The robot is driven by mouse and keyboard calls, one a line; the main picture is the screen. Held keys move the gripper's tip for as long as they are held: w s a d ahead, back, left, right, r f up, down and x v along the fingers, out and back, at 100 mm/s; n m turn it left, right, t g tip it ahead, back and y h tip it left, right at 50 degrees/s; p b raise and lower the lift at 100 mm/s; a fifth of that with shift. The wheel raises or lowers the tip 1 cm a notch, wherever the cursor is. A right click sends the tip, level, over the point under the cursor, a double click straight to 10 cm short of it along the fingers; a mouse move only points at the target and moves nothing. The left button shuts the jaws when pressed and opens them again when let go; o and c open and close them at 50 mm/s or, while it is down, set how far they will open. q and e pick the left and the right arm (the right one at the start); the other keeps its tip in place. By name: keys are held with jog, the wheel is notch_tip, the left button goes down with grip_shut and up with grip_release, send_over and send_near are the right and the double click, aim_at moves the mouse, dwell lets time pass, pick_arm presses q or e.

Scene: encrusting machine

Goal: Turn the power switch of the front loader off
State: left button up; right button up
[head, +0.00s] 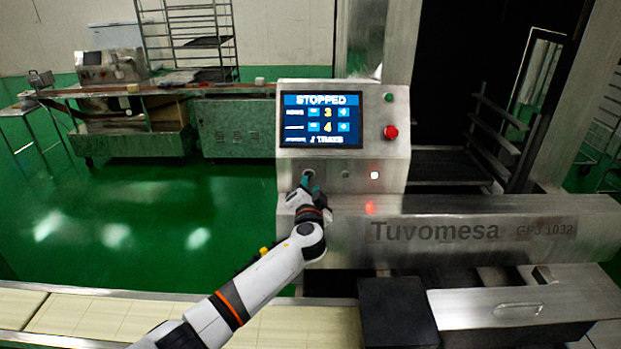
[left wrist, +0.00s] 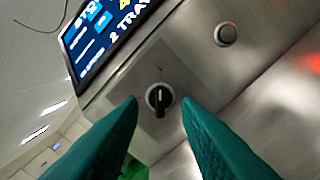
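The front loader's steel control panel (head: 345,182) stands in the middle of the head view. Its rotary power switch (head: 308,173) sits low on the left of the panel, partly hidden by my left gripper (head: 307,184). In the left wrist view the switch (left wrist: 159,98) is a round black knob with a light mark on its grip. The two green fingers are open, one on each side of the knob, with a visible gap on both sides. The left wrist view does not show the fingers touching it. My right gripper is in neither view.
The screen (head: 321,119) reads STOPPED. A red button (head: 390,132) and a green button (head: 389,97) are at its right. A lit white button (head: 374,175) glows below. A conveyor (head: 90,317) runs along the front left. The green floor behind it is clear.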

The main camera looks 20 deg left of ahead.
aim_at(311, 178)
pick_arm(q)
jog(key=shift+x, duration=1.8)
grip_shut()
